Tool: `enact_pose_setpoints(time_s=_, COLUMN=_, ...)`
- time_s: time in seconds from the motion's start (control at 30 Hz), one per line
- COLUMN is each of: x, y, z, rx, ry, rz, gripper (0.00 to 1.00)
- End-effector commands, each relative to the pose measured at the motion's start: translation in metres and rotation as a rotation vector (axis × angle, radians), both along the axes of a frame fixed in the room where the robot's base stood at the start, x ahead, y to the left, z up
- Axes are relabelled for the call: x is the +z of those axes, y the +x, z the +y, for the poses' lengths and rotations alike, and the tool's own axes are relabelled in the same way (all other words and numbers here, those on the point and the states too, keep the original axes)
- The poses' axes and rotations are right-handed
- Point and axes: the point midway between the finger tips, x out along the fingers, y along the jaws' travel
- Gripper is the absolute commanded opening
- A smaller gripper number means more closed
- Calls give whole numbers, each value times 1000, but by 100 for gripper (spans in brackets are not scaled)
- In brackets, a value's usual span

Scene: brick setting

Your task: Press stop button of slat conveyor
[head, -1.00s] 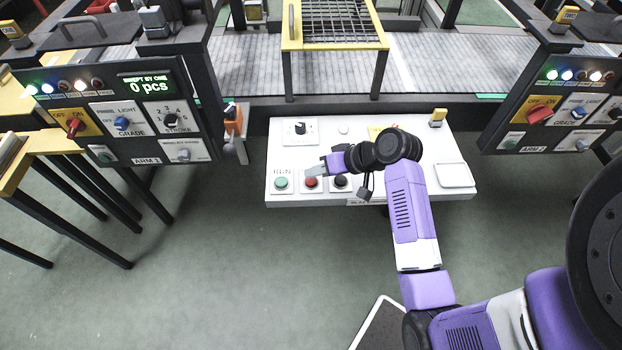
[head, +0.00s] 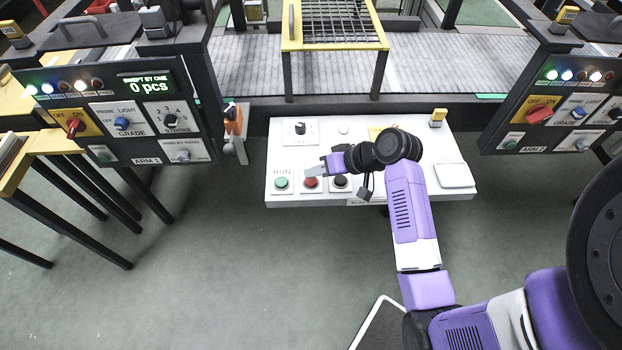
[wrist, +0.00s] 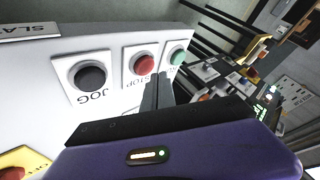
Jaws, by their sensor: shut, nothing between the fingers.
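The slat conveyor's white control panel (head: 455,148) stands in the middle of the head view. On its front edge are a green RUN button (head: 281,183), a red stop button (head: 311,182) and a black JOG button (head: 340,181). In the wrist view the red button (wrist: 144,64) carries the label STOP, between the green button (wrist: 178,57) and the black one (wrist: 90,76). My gripper (head: 309,171) is shut and empty, with its fingertips right by the red button. The wrist view shows the shut fingers (wrist: 157,88) just beside the STOP plate; contact cannot be told.
The slat conveyor (head: 430,60) runs behind the panel. The ARM 1 box (head: 130,118) stands left and the ARM 2 box (head: 560,110) right. A yellow-framed mesh guard (head: 335,46) sits over the slats. The panel also bears a black knob (head: 300,128) and a pale tray (head: 455,175).

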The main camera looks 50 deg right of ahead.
Motion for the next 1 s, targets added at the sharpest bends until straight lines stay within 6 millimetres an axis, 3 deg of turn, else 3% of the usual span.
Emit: enact_pose_setpoints(time_s=1.0, x=-8, y=0, z=0, rx=0, ry=0, rz=0, gripper=0)
